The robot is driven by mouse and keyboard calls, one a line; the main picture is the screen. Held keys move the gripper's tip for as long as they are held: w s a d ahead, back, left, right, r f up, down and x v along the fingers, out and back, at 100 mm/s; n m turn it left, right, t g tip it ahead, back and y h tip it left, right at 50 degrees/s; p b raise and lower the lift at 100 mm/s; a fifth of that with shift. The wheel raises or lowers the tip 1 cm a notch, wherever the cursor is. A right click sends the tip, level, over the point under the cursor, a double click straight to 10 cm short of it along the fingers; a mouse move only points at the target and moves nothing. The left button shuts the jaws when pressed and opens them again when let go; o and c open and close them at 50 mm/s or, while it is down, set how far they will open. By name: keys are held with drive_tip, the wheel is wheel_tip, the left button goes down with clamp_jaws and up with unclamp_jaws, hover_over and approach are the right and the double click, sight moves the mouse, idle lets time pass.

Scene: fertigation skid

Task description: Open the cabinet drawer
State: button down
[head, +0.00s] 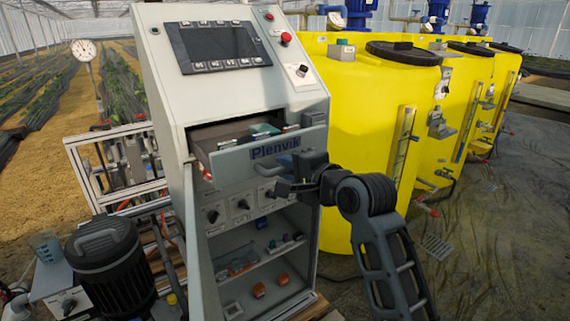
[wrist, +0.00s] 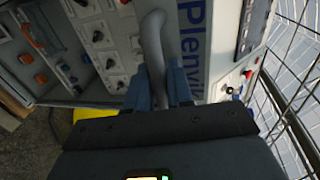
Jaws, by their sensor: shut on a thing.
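The grey cabinet (head: 168,95) stands upright in the middle of the head view. Its drawer (head: 235,166), marked "Plenvik", is pulled partly out, and its inside shows with a few small items in it. My gripper (head: 282,187) is at the drawer front. In the wrist view, my gripper's fingers (wrist: 162,84) are shut on the grey bar handle (wrist: 153,35), beside the blue "Plenvik" lettering. In the head view, my gripper and arm partly hide the handle.
A control panel with a screen (head: 219,46) and a red button (head: 286,38) is above the drawer. Below are knobs (head: 213,216) and open shelves. Yellow tanks (head: 350,110) stand close at right. A black motor (head: 108,265) is at lower left. Floor (head: 490,250) is open at right.

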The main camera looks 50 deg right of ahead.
drive_tip(key=c, duration=1.2)
unclamp_jaws()
drive_tip(key=shift+o, duration=0.2)
drive_tip(key=v, duration=0.7)
drive_tip(key=shift+s+b, duration=0.35)
drive_tip(key=shift+b, duration=0.1)
drive_tip(key=shift+a, duration=0.2)
drive_tip(key=s+a+f+n+y, duration=0.1)
drive_tip(key=s+a+f+n, duration=0.9)
drive_tip(key=s+a+f, duration=0.15)
drive_tip(key=s+a+n+y, duration=0.1)
drive_tip(key=s+a+n, duration=0.3)
drive_tip(key=s, duration=0.4)
drive_tip(key=s+a+f+n+y, duration=0.1)
drive_tip(key=s+a+n+y, duration=0.1)
drive_tip(key=s+a+n, duration=0.3)
drive_tip(key=s+n, duration=0.2)
drive_tip(key=s, duration=0.2)
drive_tip(key=shift+f, duration=0.3)
